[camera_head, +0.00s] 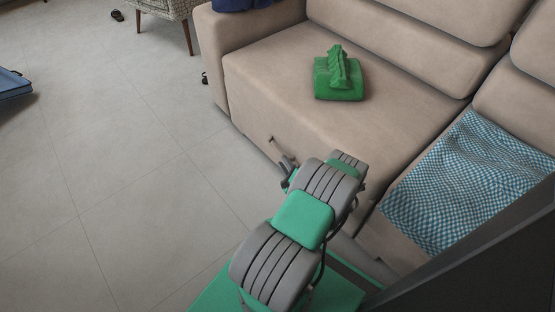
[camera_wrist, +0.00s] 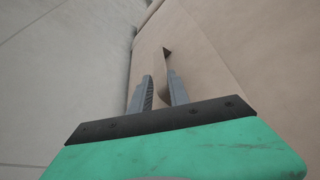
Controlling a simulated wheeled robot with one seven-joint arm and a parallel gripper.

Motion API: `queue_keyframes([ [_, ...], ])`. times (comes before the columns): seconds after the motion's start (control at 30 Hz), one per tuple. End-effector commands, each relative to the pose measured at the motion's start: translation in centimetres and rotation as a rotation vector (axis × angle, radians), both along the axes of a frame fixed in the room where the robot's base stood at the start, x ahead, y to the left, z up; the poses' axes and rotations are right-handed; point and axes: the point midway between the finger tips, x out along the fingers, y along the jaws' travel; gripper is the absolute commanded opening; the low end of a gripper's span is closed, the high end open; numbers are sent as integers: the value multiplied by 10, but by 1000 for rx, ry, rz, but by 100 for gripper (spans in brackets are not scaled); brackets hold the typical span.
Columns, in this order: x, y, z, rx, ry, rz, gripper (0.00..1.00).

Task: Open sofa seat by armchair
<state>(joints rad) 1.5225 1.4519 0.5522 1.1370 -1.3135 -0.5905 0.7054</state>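My gripper (camera_head: 287,163) is at the near end of this handle, partly hidden by my wrist. In the wrist view, the fingers of my gripper (camera_wrist: 162,88) stand apart on either side of the pale handle strip (camera_wrist: 160,68). I cannot make out firm contact with it. The handle's near end is hidden between the fingers.
The armchair (camera_head: 166,8) stands at the back left. A blue-checked cloth (camera_head: 470,180) lies over the right sofa seat, and dark blue fabric (camera_head: 240,4) rests on the armrest. A blue open case (camera_head: 13,86) is at the far left. The tiled floor (camera_head: 120,150) left of the sofa is clear.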

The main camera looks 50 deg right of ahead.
Motion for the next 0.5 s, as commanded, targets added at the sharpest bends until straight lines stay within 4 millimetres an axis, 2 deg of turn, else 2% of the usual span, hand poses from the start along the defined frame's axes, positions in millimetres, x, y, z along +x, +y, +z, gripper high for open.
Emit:
queue_keyframes([
  [0.3, 50, -29, -14, -6, 3, 7, 22],
  [0.5, 59, -36, -13, -5, 4, 4, 22],
])
